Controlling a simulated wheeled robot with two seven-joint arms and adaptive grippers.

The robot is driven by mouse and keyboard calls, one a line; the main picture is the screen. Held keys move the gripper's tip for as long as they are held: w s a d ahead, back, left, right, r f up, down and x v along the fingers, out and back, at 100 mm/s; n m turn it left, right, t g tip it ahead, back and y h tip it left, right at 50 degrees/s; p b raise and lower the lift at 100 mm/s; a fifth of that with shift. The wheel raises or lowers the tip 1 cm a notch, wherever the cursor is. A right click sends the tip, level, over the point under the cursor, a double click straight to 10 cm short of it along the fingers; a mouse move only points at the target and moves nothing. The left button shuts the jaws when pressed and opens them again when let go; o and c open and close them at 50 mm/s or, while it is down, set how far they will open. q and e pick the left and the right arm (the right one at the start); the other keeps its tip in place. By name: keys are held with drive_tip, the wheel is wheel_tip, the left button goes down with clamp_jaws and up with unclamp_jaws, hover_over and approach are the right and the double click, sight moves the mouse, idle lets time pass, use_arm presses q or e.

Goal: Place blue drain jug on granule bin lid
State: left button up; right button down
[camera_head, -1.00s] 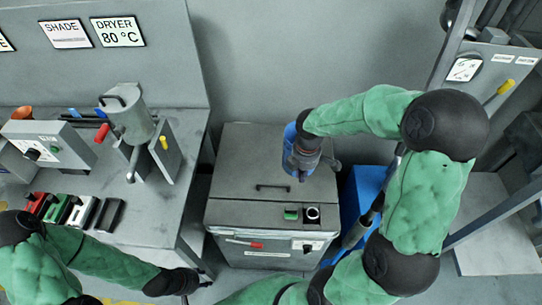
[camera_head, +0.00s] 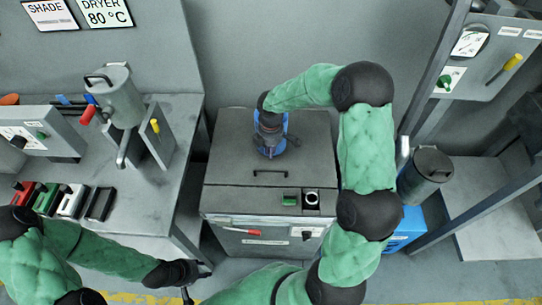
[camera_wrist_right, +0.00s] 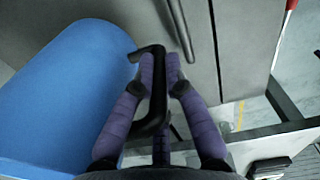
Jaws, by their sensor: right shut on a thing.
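The blue drain jug (camera_head: 271,151) is over the back middle of the granule bin lid (camera_head: 229,166), mostly hidden by my right gripper (camera_head: 270,141) in the head view. The right wrist view shows the jug's blue body (camera_wrist_right: 60,95) at left. There the purple fingers of my right gripper (camera_wrist_right: 160,75) are shut around its black handle (camera_wrist_right: 152,122). I cannot tell whether the jug's base touches the lid. My left gripper (camera_head: 198,279) is empty, its fingers apart, low in front of the bin's left side.
The lid has a black handle (camera_head: 270,171) at its front. A left bench holds a grey hopper (camera_head: 118,96) and several coloured blocks (camera_head: 65,201). A dark canister (camera_head: 426,178) and blue box (camera_head: 405,232) stand right of the bin. Much of the lid is clear.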

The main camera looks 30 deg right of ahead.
wheel_tip(320, 180, down, 3)
drive_tip(key=shift+r+b, duration=0.1)
drive_tip(key=shift+b, duration=0.4)
drive_tip(key=c, duration=1.3)
unclamp_jaws()
wheel_tip(320, 180, up, 12)
drive_tip(key=p, duration=0.4)
drive_tip(key=shift+s, duration=0.1)
